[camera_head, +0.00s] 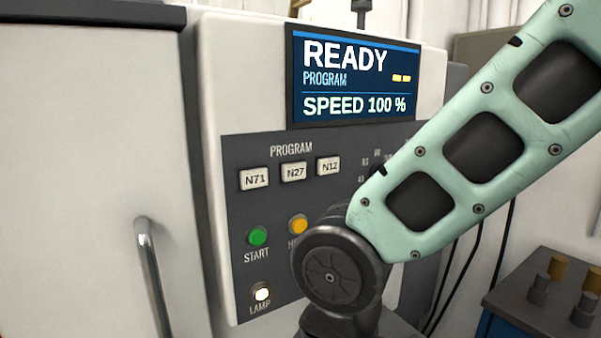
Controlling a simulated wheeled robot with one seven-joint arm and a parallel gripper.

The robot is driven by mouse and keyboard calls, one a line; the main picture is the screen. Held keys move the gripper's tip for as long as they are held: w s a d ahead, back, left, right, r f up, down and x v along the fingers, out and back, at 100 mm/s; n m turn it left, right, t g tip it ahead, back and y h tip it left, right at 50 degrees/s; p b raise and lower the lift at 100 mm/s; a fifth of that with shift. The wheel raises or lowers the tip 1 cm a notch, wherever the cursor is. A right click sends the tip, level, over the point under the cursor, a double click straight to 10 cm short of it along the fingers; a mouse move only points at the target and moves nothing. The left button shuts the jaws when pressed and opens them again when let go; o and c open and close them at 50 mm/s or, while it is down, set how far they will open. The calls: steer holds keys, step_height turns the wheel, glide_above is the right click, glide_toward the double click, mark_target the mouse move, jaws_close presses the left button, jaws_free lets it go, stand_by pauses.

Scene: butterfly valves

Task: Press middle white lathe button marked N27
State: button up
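The white button marked N27 (294,172) is the middle one of three in a row under the word PROGRAM on the dark control panel (236,205). The white button N71 (254,179) is to its left and the white button N12 (328,166) to its right. All three are unobstructed in the head view. My pale green arm comes in from the upper right, and its dark joint covers the lower right of the panel. My gripper is outside the picture or hidden, so its fingers do not show.
The screen (354,78) above reads READY and SPEED 100 %. A green START button (257,236), a yellow button (298,224) and a lit LAMP button (262,293) sit below. A door handle (151,275) sticks out at left. A tool cart (540,305) stands at lower right.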

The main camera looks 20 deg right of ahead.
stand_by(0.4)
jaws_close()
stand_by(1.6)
